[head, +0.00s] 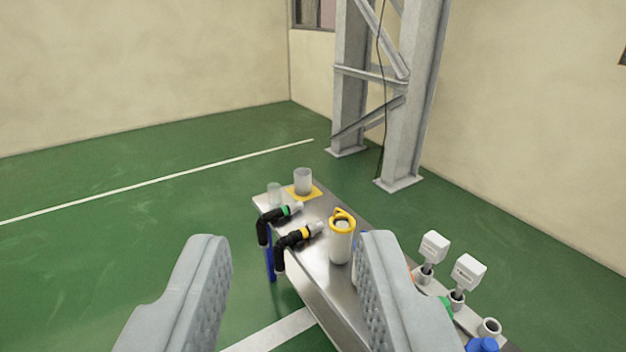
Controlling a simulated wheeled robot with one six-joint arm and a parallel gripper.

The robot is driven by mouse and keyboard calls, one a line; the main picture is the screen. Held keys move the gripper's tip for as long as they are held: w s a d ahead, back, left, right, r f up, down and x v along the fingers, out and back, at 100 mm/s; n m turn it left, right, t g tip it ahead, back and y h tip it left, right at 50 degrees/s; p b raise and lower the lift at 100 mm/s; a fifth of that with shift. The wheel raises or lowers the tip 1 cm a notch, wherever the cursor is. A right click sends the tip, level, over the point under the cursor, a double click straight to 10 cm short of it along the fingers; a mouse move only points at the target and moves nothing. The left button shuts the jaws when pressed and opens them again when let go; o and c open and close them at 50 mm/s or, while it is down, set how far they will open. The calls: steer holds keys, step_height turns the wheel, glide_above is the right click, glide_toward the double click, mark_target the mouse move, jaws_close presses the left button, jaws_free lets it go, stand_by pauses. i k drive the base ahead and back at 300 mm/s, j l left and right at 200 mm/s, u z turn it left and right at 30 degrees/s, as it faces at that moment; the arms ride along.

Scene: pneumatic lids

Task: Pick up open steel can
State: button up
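My gripper (295,245) is open, with its two grey fingers wide apart at the bottom of the head view and nothing between their pads. A pale grey can with an open top (303,182) stands upright on a yellow square mat (316,193) at the table's far end. It looks like the open steel can, but its material is hard to tell. A larger pale can (341,243) with a yellow ring lid (342,217) stands nearer, just left of the right finger. My gripper touches neither can.
A steel table (314,264) runs from far left to near right. A small clear cup (274,194) stands at its far left corner. Black elbow fittings with green (285,212) and yellow (295,236) bands lie along the left edge. White-boxed valves (434,245) stand at right.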

mark_target(303, 182)
steer(key=i+j, duration=0.15)
steer(key=i, duration=0.3)
steer(key=i+j, duration=0.2)
steer(key=i, duration=0.2)
steer(key=i+j, duration=0.15)
steer(key=i, duration=0.3)
steer(key=i+j+z, duration=0.1)
steer(key=i, duration=0.3)
steer(key=i+j, duration=0.3)
steer(key=i, duration=0.15)
